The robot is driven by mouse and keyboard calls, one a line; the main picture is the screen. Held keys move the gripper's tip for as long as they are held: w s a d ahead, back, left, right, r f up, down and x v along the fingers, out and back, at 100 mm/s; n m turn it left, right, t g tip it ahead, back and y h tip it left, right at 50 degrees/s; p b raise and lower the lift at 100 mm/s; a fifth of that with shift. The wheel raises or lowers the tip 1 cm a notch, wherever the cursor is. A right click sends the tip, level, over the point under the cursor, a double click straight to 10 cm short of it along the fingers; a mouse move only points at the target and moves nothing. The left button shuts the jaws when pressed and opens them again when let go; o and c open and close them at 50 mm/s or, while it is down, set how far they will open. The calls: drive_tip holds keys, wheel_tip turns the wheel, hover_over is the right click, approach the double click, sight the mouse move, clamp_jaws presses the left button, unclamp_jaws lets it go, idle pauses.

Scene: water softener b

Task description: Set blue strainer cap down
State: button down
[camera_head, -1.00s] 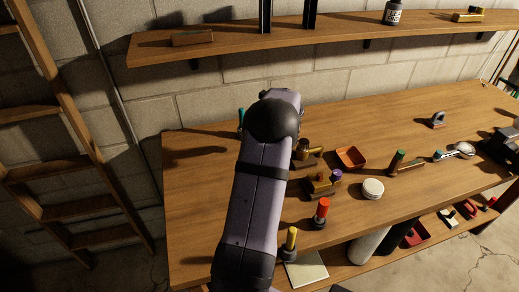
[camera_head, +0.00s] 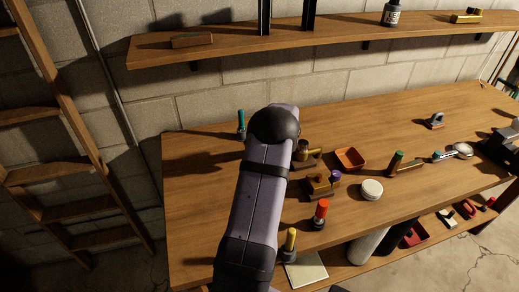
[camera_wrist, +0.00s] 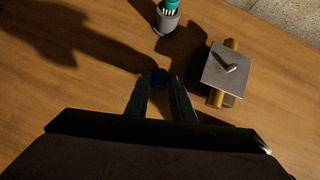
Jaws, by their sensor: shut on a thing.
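The blue strainer cap (camera_wrist: 160,77) shows in the wrist view as a small dark-blue round piece between the tips of my gripper (camera_wrist: 160,86). The two fingers are shut on it, one on each side. It is above or on the wooden bench; I cannot tell whether it touches the wood. In the head view my arm hides both the gripper and the cap.
In the wrist view a grey cup with a teal-topped piece (camera_wrist: 168,18) stands beyond the cap, and a grey metal plate on a brass pipe (camera_wrist: 226,70) lies to the right. Bare bench (camera_wrist: 60,85) lies left. In the head view an orange tray (camera_head: 350,158) sits further right.

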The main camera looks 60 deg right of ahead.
drive_tip(key=shift+f, duration=0.15)
drive_tip(key=c, duration=1.5)
unclamp_jaws()
drive_tip(key=shift+r, duration=0.25)
drive_tip(key=b+v, duration=0.2)
drive_tip(key=v, duration=1)
drive_tip(key=shift+f, duration=0.1)
